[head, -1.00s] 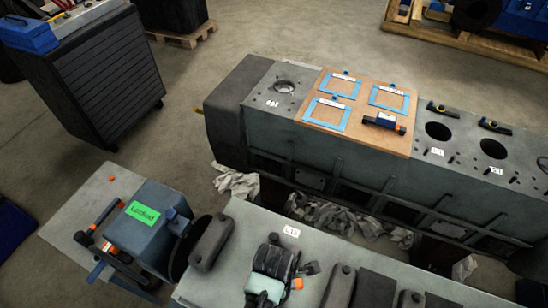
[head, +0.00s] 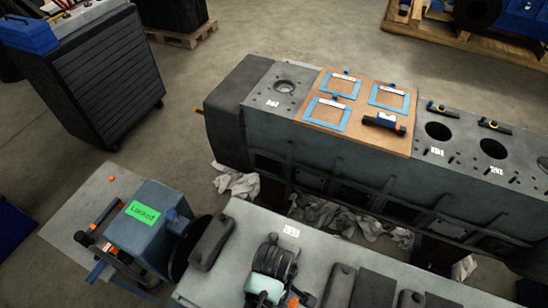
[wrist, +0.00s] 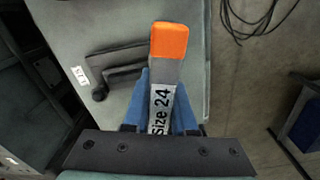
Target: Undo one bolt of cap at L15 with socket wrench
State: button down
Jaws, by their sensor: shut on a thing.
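My gripper (wrist: 163,100) is shut on the socket wrench (wrist: 168,42), which has an orange end and a grey handle marked "Size 24". In the wrist view the wrench lies between the blue fingers, its orange end pointing up the picture. Its socket end is hidden. A dark part (wrist: 118,62) lies beyond the fingers on the grey surface, beside a small white label (wrist: 80,76). In the head view a label (head: 291,231) is on the grey block's top near my arm, too small to read surely. No bolt is clearly visible.
A blue unit with a green "Locked" sign (head: 142,212) stands at left. Dark rounded covers (head: 211,242) lie on the near block. Behind it is a long engine block (head: 330,165) with a wooden board (head: 356,85) and open bores. Rags (head: 335,217) lie between them.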

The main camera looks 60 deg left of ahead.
jog(key=m, duration=1.5)
dwell(0.3)
